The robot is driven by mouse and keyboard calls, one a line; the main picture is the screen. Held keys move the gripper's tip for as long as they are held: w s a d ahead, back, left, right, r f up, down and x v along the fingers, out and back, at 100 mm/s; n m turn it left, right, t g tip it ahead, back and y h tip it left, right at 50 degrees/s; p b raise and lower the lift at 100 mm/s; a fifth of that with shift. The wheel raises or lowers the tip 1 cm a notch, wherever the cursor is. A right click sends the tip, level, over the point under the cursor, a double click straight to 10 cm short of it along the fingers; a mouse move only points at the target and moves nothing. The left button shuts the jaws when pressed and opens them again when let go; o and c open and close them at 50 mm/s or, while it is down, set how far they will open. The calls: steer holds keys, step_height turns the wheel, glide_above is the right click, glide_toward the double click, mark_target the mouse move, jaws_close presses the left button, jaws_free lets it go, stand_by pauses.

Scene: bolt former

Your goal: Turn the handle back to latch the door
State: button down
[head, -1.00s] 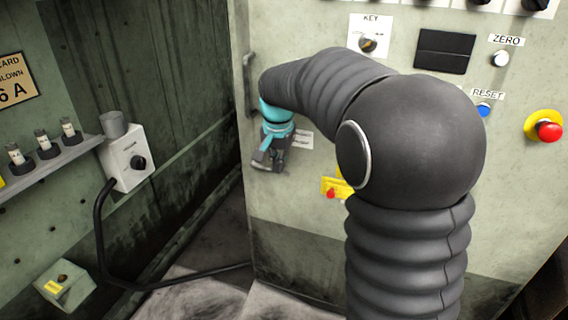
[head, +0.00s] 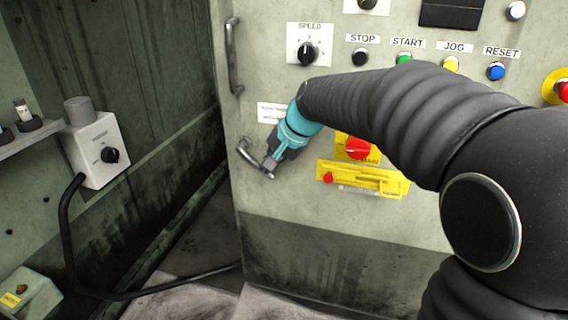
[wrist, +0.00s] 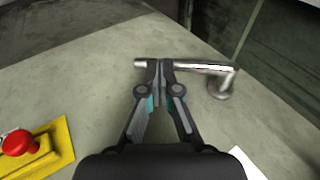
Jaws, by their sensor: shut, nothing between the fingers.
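A silver lever handle (head: 250,155) sits low near the left edge of the grey-green control panel door (head: 350,230). In the wrist view the handle (wrist: 205,67) runs roughly crosswise, with its pivot post at the right and its free end at the left. My gripper (head: 268,168) is at the lever's free end. In the wrist view its fingertips (wrist: 160,66) are together and overlap the bar near that end. They are empty; whether they touch the bar I cannot tell. A vertical grab handle (head: 234,57) is higher on the door's left edge. The latch itself is hidden.
A red rotary switch (head: 358,148) and a yellow lockout plate (head: 362,180) lie right of my gripper. Buttons and a speed knob (head: 307,53) are above. A white switch box (head: 96,150) with a black cable (head: 66,230) stands left. Floor shows between.

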mark_target(258, 177)
steer(key=shift+s+b+x, duration=0.15)
steer(key=shift+x, duration=0.65)
steer(key=shift+s+b+x, duration=0.15)
steer(key=shift+s+x, duration=0.05)
steer(key=shift+x, duration=0.55)
steer(key=shift+w+a+f, duration=0.25)
steer(key=shift+a+f, duration=0.55)
steer(key=shift+f, duration=0.15)
steer(key=shift+w+a+f, duration=0.2)
steer(key=shift+a+f, duration=0.15)
steer(key=shift+a, duration=0.4)
steer(key=s+d+b, duration=0.1)
steer(key=s+d, duration=0.5)
steer(key=d, duration=0.6)
steer(key=shift+s, duration=0.4)
steer(key=shift+d+f, duration=0.1)
